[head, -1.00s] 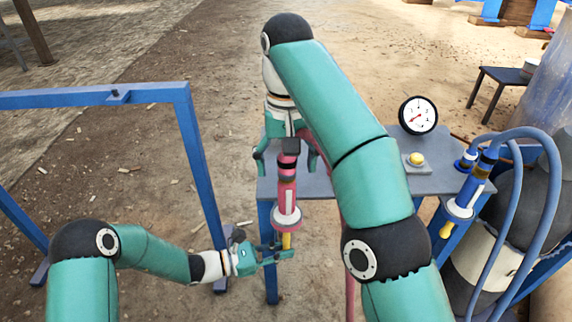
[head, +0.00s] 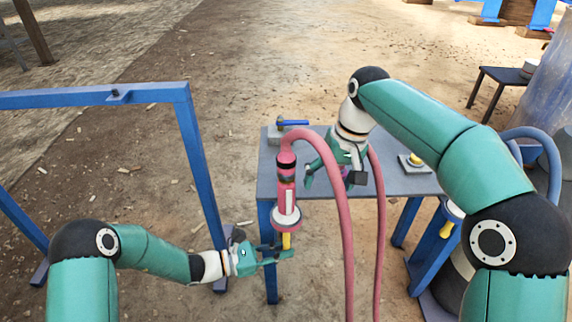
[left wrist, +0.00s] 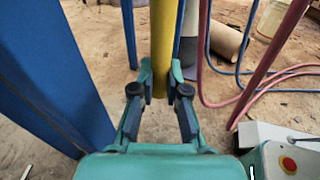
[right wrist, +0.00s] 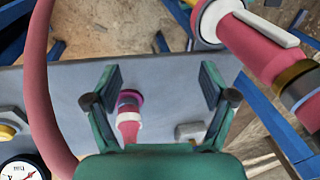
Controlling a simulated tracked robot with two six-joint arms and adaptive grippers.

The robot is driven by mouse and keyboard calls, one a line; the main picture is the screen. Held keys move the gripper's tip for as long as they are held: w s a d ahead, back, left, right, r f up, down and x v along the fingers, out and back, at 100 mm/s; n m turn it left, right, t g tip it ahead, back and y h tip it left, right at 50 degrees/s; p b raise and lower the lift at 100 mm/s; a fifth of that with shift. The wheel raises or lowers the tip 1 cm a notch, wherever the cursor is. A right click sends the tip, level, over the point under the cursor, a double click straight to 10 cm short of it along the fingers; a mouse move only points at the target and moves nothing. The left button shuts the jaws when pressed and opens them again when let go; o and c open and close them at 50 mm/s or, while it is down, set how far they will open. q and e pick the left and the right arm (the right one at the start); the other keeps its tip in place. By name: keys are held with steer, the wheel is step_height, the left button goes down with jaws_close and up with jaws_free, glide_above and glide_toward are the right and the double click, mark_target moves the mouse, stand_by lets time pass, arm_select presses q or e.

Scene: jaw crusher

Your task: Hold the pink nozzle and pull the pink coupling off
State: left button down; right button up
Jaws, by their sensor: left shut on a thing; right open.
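The pink nozzle (head: 286,195) stands upright near the table's left front. My left gripper (head: 284,256) is shut on its yellow lower end, which also shows between the fingers in the left wrist view (left wrist: 163,45). The pink coupling (head: 286,158) sits at the nozzle's top above a dark band, with a pink hose (head: 345,225) arching from it. My right gripper (head: 335,180) is open, right of the coupling and apart from it. In the right wrist view, the nozzle (right wrist: 262,45) is at upper right, outside the fingers.
The grey table (head: 400,182) lies below my right gripper. A pink piece with white and magenta rings (right wrist: 129,117) shows between its open fingers; its distance is unclear. A yellow button box (head: 414,163) stands on the table. A blue frame (head: 190,150) stands left.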

steer(key=shift+s+d+f, duration=0.8)
steer(key=shift+d+f, duration=0.15)
steer(key=shift+f, duration=0.05)
steer(key=s+a+f+g, duration=0.1)
steer(key=s+a+f, duration=0.2)
steer(key=f, duration=0.3)
steer(key=s+a+f+g+y, duration=0.1)
steer(key=s+a+f, duration=0.2)
steer(key=s+f, duration=0.3)
steer(key=s+a+f+g+y, duration=0.1)
steer(key=s+a+f+g, duration=0.1)
steer(key=s+f, duration=0.3)
step_height(320, 180, down, 3)
steer(key=shift+a, duration=0.5)
arm_select(q)
steer(key=c, duration=1.1)
jaws_free()
steer(key=shift+a, duration=0.1)
